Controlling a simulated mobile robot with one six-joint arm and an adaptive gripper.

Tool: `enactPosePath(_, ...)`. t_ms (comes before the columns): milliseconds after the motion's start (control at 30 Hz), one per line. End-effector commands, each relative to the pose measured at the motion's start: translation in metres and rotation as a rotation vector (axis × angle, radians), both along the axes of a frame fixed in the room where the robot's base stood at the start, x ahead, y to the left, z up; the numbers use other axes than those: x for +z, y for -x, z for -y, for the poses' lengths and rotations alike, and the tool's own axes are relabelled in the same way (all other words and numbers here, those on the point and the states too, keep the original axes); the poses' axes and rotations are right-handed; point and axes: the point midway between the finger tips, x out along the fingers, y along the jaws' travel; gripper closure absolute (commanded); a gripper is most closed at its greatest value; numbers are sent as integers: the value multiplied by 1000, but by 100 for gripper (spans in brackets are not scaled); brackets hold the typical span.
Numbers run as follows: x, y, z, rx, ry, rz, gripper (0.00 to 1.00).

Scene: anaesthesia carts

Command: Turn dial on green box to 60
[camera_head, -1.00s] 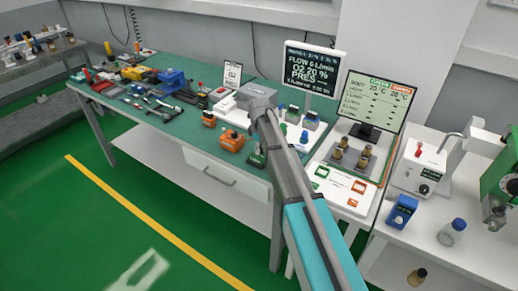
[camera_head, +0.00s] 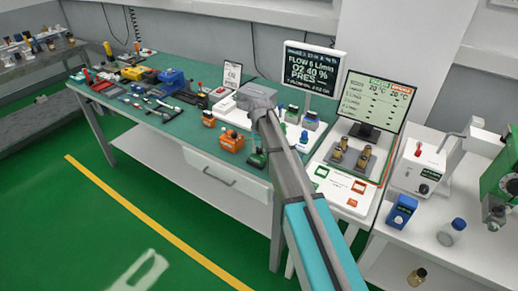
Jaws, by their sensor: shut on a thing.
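My gripper (camera_head: 257,97) is over the right part of the green-topped table. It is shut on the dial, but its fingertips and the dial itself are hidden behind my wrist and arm. A small green box (camera_head: 256,159) stands by the table's front edge, partly covered by my arm. A larger green box (camera_head: 497,176) with a round dial is cut off at the right edge, well away from my gripper. The black display (camera_head: 310,68) behind my gripper reads FLOW 6 L/min and O2 40 %.
Orange boxes (camera_head: 231,141) stand left of my arm. A second monitor (camera_head: 375,101), brass fittings (camera_head: 352,155) and a white box with a red knob (camera_head: 414,166) are to the right.

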Motion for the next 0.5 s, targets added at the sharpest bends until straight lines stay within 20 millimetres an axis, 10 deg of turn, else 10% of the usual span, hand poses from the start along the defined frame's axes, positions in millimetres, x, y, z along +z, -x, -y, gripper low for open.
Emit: enactPosePath(500, 0, 1, 0, -460, 0, -1, 100)
